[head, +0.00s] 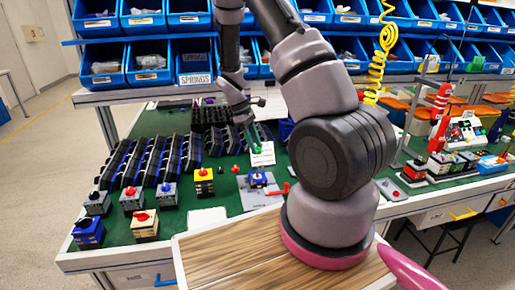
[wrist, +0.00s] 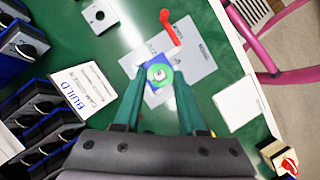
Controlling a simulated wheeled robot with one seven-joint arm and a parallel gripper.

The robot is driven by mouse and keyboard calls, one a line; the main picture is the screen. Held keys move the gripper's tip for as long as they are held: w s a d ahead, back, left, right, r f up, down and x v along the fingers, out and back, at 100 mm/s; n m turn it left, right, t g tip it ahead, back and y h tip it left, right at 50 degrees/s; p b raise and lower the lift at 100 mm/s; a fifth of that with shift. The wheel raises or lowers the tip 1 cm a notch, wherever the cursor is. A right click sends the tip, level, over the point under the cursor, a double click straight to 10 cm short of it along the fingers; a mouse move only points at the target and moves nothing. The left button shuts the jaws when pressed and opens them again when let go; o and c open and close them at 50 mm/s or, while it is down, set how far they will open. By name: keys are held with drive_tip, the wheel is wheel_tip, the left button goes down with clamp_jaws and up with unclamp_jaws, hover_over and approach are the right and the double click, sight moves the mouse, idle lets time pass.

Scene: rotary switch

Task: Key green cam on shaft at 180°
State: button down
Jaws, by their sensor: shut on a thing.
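The green cam (wrist: 152,78) is a small round disc with a pale centre, between my fingertips in the wrist view. My gripper (wrist: 160,74) is shut on it; in the head view my gripper (head: 255,142) is above the bench. The blue switch base (head: 258,181) stands on a pale sheet below my gripper. In the wrist view the blue base (wrist: 154,59) shows behind the cam, which overlaps it. The shaft is hidden by the cam or too small to make out, so I cannot tell the cam's angle or whether it touches the shaft.
A red handle (head: 277,190) lies beside the base, also in the wrist view (wrist: 170,27). A BUILD card (wrist: 82,93) lies to the left. Rows of dark holders (head: 150,160) and several finished switches (head: 144,225) are left of the base. Blue bins (head: 148,62) stand behind.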

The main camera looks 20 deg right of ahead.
drive_tip(key=shift+a, duration=0.1)
drive_tip(key=shift+f, duration=0.1)
drive_tip(key=shift+f, duration=2.3)
drive_tip(key=shift+f, duration=0.4)
drive_tip(key=shift+f, duration=0.75)
drive_tip(key=shift+c, duration=2)
unclamp_jaws()
